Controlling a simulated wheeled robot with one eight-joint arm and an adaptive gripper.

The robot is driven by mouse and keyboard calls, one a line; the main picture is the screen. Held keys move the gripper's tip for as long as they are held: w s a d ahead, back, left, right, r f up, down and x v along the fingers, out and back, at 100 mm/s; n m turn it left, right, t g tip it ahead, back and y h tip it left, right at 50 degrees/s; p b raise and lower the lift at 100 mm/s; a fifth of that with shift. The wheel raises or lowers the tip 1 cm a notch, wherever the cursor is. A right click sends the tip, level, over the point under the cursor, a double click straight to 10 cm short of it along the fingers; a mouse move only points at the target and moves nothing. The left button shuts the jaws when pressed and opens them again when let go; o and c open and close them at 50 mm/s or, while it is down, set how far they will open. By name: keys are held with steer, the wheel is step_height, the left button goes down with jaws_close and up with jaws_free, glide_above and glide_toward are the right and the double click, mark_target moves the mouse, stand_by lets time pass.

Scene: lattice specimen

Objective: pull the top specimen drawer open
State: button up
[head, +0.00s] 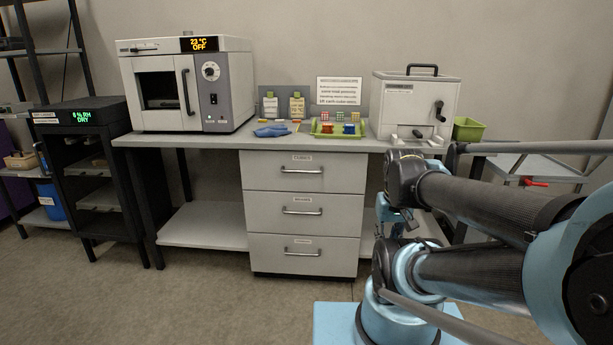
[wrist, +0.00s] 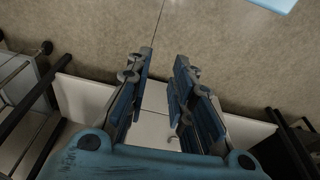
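The top specimen drawer (head: 268,178) is the uppermost of three pale drawers under the bench in the head view. Its front looks flush with the drawers below, so it appears shut. Its grey bar handle (head: 302,171) is bare. My gripper (head: 386,212) shows only partly in the head view, right of the drawers and behind my arm links; it is apart from the handle. In the wrist view my gripper (wrist: 165,62) has its two blue fingers spread with nothing between the tips. Pale surfaces show between and beside the fingers; I cannot tell which part they are.
The bench top (head: 215,141) carries an oven (head: 160,88), a green tray (head: 318,133), blue gloves (head: 271,131) and a white box (head: 400,100). A black cabinet (head: 95,160) stands left. The floor (head: 200,290) before the drawers is clear.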

mark_target(301, 172)
steer(key=w+d+r+n+h, duration=0.1)
steer(key=w+r+n+h, duration=0.1)
steer(key=w+r, duration=0.45)
steer(key=w+r+n+h, duration=0.2)
steer(key=w+r, duration=0.1)
steer(key=w, duration=0.6)
steer(key=w+a+r+n+t+h, duration=0.1)
steer(key=w+a+h, duration=0.1)
steer(key=w+a, duration=0.35)
steer(key=w+a+r+n+t+h, duration=0.1)
steer(key=w+a+h, duration=0.15)
steer(key=w, duration=0.65)
steer(key=w+a+f+n+t+h, duration=0.1)
steer(key=w+a+f+t, duration=0.1)
steer(key=w+a, duration=0.45)
steer(key=w+a+f+n+t+h, duration=0.1)
steer(key=w+a+f, duration=0.15)
steer(key=a, duration=0.65)
steer(key=w+a+f+n+t+h, duration=0.1)
steer(key=a+f+t, duration=0.15)
steer(key=a, duration=0.55)
steer(key=w+a+f+n+t+h, duration=0.1)
steer(key=a+f, duration=0.3)
steer(key=a, duration=0.4)
steer(key=x, duration=1.7)
steer(key=shift+w+a+f, duration=0.1)
steer(key=shift+f, duration=0.15)
